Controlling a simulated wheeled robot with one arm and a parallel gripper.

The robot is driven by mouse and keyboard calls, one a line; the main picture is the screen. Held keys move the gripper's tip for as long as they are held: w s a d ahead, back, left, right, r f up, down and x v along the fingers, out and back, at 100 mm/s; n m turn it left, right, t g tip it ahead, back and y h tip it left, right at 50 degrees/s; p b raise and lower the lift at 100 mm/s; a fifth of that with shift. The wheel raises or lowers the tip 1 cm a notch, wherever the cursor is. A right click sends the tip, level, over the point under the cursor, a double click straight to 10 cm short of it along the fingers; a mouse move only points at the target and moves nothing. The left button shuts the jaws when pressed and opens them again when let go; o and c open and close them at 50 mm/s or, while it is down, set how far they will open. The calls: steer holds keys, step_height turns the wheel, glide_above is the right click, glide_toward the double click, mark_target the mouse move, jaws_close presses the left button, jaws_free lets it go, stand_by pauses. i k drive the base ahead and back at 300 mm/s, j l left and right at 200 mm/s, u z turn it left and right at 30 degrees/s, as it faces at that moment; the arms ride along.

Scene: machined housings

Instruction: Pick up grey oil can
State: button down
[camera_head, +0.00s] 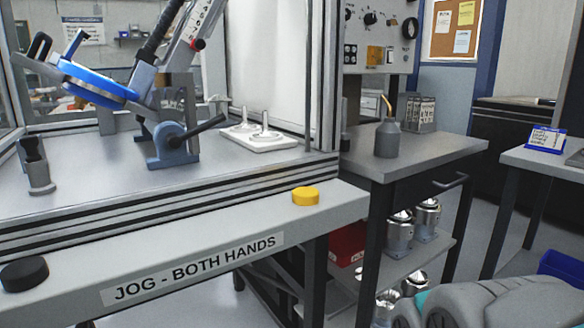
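The grey oil can (387,138) stands upright on the grey top of a small workbench (440,152), right of the middle of the view. It has a dark grey cylindrical body, a cone-shaped top and a thin brass-coloured spout pointing up. Nothing touches it. At the bottom right, a grey rounded shape with a teal patch looks like part of my own arm. My gripper's fingers do not show, so its state is hidden.
A machine enclosure with a post (325,75) stands left of the bench. Its front ledge holds a yellow button (305,196) and a black button (24,274). A grey rack (416,112) sits behind the can. Metal canisters (400,232) stand on the lower shelf. Another table (545,165) is at right.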

mark_target(388, 137)
steer(key=l+u, duration=0.1)
steer(key=l, duration=0.35)
steer(key=k+l+u, duration=0.1)
steer(key=l, duration=0.3)
steer(key=k+l+u, duration=0.15)
steer(key=l, duration=0.25)
steer(key=k+l+u, duration=0.1)
steer(key=l, duration=0.3)
